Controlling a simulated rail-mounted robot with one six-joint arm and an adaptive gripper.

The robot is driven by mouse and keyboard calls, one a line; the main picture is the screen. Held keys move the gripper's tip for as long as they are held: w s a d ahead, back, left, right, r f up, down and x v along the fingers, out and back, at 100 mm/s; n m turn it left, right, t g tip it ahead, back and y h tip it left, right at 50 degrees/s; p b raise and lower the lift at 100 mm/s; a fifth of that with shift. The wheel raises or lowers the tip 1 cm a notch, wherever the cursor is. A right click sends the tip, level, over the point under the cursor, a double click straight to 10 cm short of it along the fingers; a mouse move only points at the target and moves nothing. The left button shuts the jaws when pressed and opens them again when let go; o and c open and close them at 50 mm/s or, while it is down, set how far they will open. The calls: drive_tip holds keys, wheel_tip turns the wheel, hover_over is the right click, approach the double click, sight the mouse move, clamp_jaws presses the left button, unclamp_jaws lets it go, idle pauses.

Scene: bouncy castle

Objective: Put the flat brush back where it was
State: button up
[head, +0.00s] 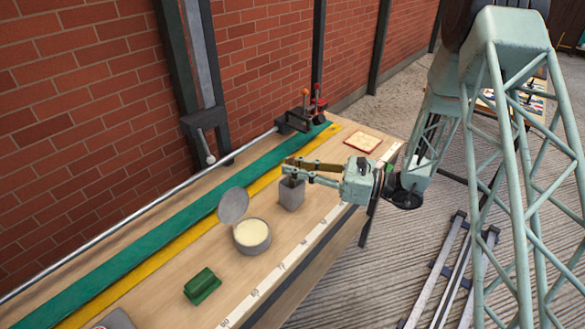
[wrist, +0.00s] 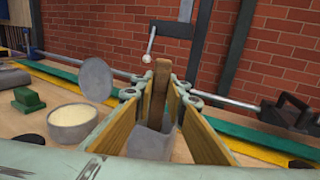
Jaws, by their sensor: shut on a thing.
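The flat brush shows in the wrist view as an upright brown wooden handle (wrist: 157,92) between my fingertips. Its lower end goes down into a grey square holder (wrist: 150,143), so its bristles are hidden. In the head view this holder (head: 291,195) stands on the workbench, and my gripper (head: 287,170) reaches over it from the right. My gripper (wrist: 160,86) is shut on the brush handle. I cannot tell whether the brush rests on the holder's bottom.
A round tin (head: 252,237) of pale cream stuff, its grey lid (head: 233,205) raised, stands left of the holder. A green block (head: 202,285) lies nearer. A red-edged tile (head: 362,143) lies at the far right. A metal rail (head: 150,213) runs along the back.

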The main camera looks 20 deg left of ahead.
drive_tip(key=shift+f, duration=0.1)
drive_tip(key=o, duration=0.8)
drive_tip(key=shift+o, duration=0.2)
drive_tip(key=shift+r, duration=0.2)
drive_tip(key=d+p, duration=0.1)
drive_tip(key=d, duration=1.1)
drive_tip(key=shift+p, duration=0.4)
drive_tip(key=shift+s, duration=0.15)
idle(0.4)
